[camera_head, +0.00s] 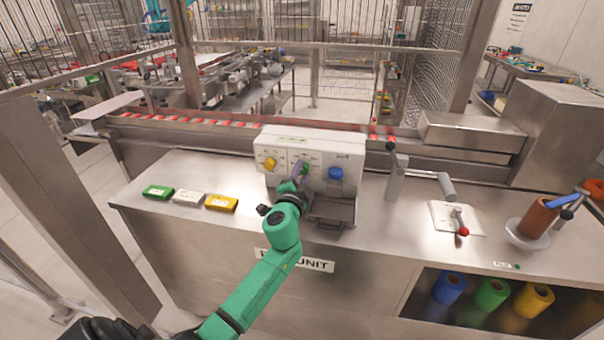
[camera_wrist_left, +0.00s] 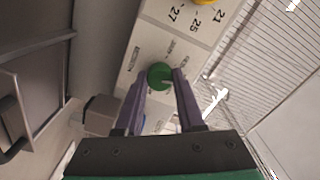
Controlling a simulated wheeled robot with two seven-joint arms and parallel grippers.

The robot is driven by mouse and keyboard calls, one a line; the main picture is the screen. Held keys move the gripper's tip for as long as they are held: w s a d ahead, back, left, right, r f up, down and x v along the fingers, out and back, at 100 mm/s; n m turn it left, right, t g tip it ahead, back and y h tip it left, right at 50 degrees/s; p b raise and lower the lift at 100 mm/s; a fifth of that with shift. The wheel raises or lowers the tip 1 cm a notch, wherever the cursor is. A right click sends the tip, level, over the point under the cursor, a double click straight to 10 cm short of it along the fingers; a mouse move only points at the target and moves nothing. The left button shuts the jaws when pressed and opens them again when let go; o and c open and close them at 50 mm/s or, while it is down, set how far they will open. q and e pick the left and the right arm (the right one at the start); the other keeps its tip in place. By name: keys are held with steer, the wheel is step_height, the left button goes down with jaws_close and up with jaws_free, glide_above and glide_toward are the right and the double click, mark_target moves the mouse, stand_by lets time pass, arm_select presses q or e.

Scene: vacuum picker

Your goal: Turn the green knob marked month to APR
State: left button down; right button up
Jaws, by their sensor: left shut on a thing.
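The green knob (camera_wrist_left: 160,76) is on the front of the white panel box (camera_head: 336,152). In the head view the knob (camera_head: 305,168) is partly covered by my gripper. In the left wrist view the fingers of my left gripper (camera_wrist_left: 160,84) are on either side of the knob, shut on it. My left gripper also shows in the head view (camera_head: 299,172), in front of the panel. The month marks are too small to read, so the knob's setting cannot be told. My right gripper does not show.
A yellow knob (camera_head: 270,163) and a blue knob (camera_head: 335,173) flank the green one. A dark tray (camera_head: 332,211) juts out below. Green (camera_head: 158,191), white (camera_head: 187,197) and yellow (camera_head: 221,204) blocks lie on the steel counter at left. A lever (camera_head: 396,175) stands to the right.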

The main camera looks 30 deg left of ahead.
arm_select(q)
steer(key=m, duration=0.5)
steer(key=shift+m, duration=0.3)
steer(key=m+p, duration=0.1)
steer(key=m, duration=0.5)
steer(key=shift+p, duration=0.4)
steer(key=shift+m, duration=0.3)
steer(key=c, duration=0.5)
jaws_free()
steer(key=b+v, duration=0.2)
steer(key=v, duration=1.2)
steer(key=shift+s+d, duration=0.1)
steer(key=shift+s, duration=0.2)
